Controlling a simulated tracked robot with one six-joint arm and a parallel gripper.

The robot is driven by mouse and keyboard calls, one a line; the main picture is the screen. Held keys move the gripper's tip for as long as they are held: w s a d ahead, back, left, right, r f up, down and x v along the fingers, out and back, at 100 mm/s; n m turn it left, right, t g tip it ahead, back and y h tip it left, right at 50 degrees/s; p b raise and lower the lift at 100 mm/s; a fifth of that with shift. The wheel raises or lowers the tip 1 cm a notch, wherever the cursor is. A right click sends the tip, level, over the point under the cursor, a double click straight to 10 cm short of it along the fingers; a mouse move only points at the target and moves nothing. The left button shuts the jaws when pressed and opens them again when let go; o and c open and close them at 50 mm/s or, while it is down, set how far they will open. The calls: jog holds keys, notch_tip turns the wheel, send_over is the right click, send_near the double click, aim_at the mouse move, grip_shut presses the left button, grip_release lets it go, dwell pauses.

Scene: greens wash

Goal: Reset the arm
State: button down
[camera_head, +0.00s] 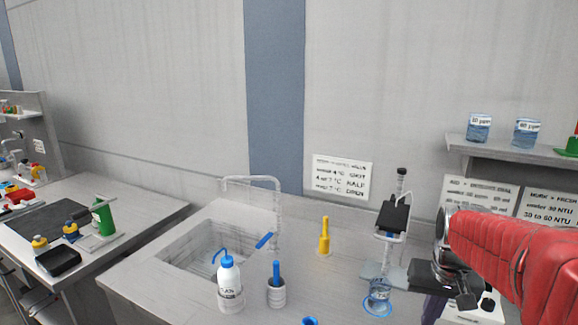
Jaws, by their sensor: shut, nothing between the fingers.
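My red arm reaches in from the right edge of the head view. My gripper (464,300) is at its dark end, low at the right, over the right part of the counter (180,287). Its fingers are small and dark in the picture, close together, with nothing seen between them. The arm and gripper hide part of the counter and the white item beneath them.
A stand with a dark plate (393,217) rises just left of my gripper, a beaker (379,290) at its foot. A wash bottle (229,284), a grey cup (276,293), a yellow bottle (325,240) and the sink (205,246) are further left. A shelf (500,147) holds beakers.

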jog(key=s+a+r+n+t, duration=0.1)
jog(key=s+a, duration=0.6)
jog(key=s+a+r+n+t, duration=0.2)
jog(key=s+a, duration=0.5)
jog(key=s, duration=0.1)
jog(key=shift+s+r+n+t+y, duration=0.3)
